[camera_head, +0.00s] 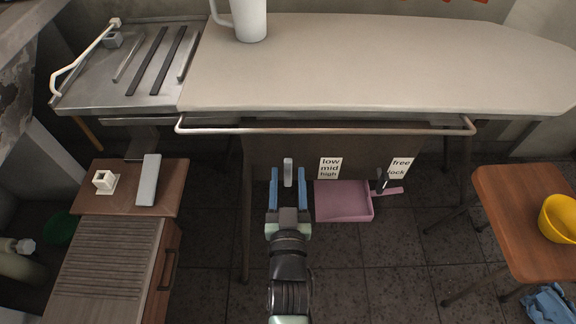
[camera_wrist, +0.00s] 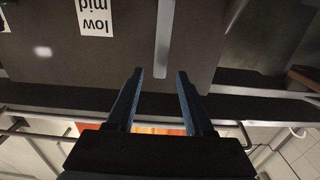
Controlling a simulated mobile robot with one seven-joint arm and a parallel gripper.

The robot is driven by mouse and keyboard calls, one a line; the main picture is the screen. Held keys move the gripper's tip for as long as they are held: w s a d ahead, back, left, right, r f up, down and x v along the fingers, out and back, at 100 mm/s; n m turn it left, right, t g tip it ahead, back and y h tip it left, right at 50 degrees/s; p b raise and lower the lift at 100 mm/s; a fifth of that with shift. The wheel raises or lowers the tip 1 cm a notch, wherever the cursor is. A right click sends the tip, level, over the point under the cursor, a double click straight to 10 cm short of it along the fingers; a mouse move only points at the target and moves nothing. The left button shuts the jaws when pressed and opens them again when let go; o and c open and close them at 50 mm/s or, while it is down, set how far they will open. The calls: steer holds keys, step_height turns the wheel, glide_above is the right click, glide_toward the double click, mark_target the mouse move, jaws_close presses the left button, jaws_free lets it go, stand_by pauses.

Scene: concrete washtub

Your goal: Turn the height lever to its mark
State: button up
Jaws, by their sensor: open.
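The height lever (camera_head: 288,172) is a light grey upright bar on the dark panel under the ironing board. Its marks are on a white label (camera_head: 329,168) reading low, mid and high, to the right of the lever. In the wrist view the lever (camera_wrist: 164,38) hangs at the top centre and the label (camera_wrist: 95,17) is upside down at upper left. My gripper (camera_head: 288,176) is open, with its blue fingers either side of the lever in the head view. In the wrist view the lever's end lies just beyond the gap between the fingertips (camera_wrist: 155,72). I cannot tell any contact.
A second label (camera_head: 400,167) reading free and lock sits right of a dark lever (camera_head: 382,181). A pink dustpan (camera_head: 343,201) lies below. The ironing board (camera_head: 380,65) overhangs, with a rail (camera_head: 330,131) along its front. A wooden stool (camera_head: 525,215) stands right, a cabinet (camera_head: 110,255) left.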

mark_target(288, 166)
steer(key=shift+w+b, duration=0.55)
steer(key=shift+w, duration=1.6)
jaws_close()
